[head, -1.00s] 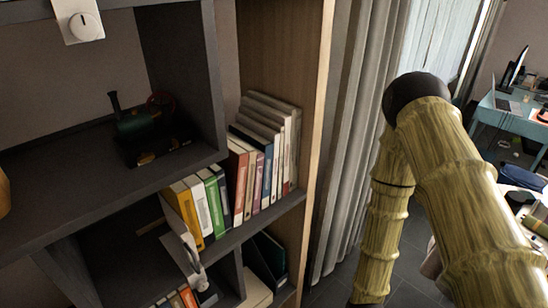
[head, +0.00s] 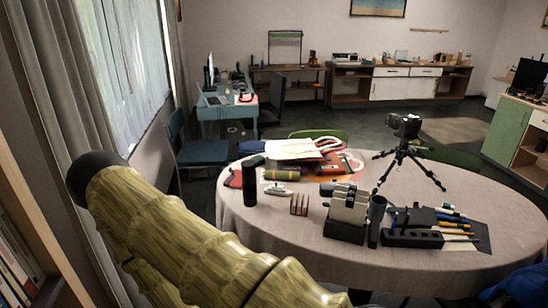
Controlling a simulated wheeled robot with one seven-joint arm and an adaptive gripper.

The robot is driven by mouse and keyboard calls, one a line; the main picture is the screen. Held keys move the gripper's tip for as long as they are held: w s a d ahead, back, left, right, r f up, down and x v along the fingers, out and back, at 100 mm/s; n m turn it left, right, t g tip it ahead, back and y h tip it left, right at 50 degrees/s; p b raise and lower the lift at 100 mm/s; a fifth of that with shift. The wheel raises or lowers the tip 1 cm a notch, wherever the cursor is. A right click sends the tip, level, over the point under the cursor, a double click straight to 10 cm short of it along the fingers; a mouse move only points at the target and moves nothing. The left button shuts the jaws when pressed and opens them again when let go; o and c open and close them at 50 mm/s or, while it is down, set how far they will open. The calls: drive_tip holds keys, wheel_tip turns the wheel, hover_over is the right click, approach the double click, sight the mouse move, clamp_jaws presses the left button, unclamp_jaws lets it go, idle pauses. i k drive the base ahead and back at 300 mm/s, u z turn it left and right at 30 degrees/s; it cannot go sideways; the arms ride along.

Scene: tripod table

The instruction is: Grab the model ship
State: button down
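I cannot make out a model ship for certain. A small whitish object (head: 278,189) lies on the round table (head: 310,262), left of the middle, and is too small to identify. It lies in front of a green-and-brown cylinder (head: 284,175) and right of a dark upright cylinder (head: 249,183). My bamboo-textured arm crosses the lower left of the head view, short of the table. My gripper is not in view.
A small camera on a black tripod (head: 406,156) stands at the table's back right. A grey block with handles (head: 347,215), a dark pen holder (head: 411,238) and a small brown rack (head: 299,205) stand nearer.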

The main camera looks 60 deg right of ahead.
sight(276, 190)
drive_tip(key=z, duration=1.95)
drive_tip(key=k, duration=0.25)
drive_tip(key=u, duration=0.55)
drive_tip(key=i, duration=1.1)
drive_tip(key=z, duration=0.25)
